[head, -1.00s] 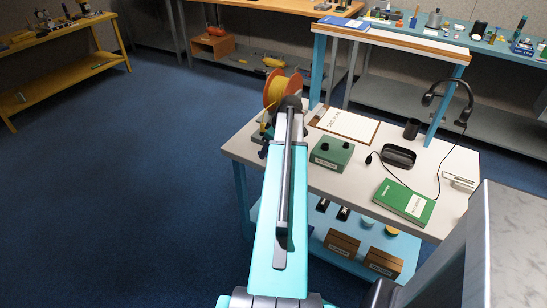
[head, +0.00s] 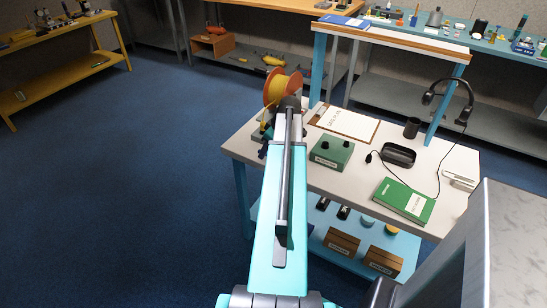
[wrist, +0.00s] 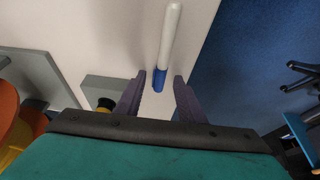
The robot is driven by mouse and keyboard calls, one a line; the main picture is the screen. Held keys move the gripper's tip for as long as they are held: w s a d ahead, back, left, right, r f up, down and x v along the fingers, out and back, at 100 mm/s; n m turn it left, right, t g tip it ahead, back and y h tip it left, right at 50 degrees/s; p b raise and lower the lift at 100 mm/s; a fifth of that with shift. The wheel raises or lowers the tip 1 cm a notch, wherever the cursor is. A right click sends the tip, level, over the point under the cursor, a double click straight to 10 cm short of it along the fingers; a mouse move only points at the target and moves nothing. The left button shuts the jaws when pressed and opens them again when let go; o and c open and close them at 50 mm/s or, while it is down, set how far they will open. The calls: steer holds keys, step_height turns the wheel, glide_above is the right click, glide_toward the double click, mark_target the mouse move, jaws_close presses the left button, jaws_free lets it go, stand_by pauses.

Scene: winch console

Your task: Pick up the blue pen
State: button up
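The pen (wrist: 170,38) has a white body and a blue end. In the wrist view it lies on the pale table top at upper centre, its blue end (wrist: 159,79) toward me. My gripper (wrist: 160,80) is open, with one dark finger on each side of the blue end and visible gaps to both. I cannot tell how far the fingers are above the table. In the head view my arm covers the pen and most of my gripper, near the left end of the workbench (head: 300,180).
An orange reel with yellow line (head: 279,91) stands close to my gripper. A green control box (head: 331,154), a clipboard (head: 345,122), a black tray (head: 399,155), a green book (head: 404,201) and a headset (head: 450,90) are farther right. The bench edge borders blue floor (wrist: 255,50).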

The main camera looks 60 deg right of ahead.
steer(key=shift+f, duration=0.1)
jaws_close()
steer(key=shift+r, duration=0.25)
steer(key=shift+r+b, duration=0.45)
steer(key=shift+r, duration=1.05)
steer(key=s+a+r+b, duration=0.1)
steer(key=s+a, duration=0.3)
steer(key=s, duration=0.3)
steer(key=s+a+b, duration=0.1)
steer(key=s+a, duration=0.3)
steer(key=s, duration=0.3)
steer(key=shift+r+b, duration=0.3)
steer(key=shift+r, duration=0.1)
steer(key=shift+d, duration=0.1)
steer(key=shift+w, duration=0.15)
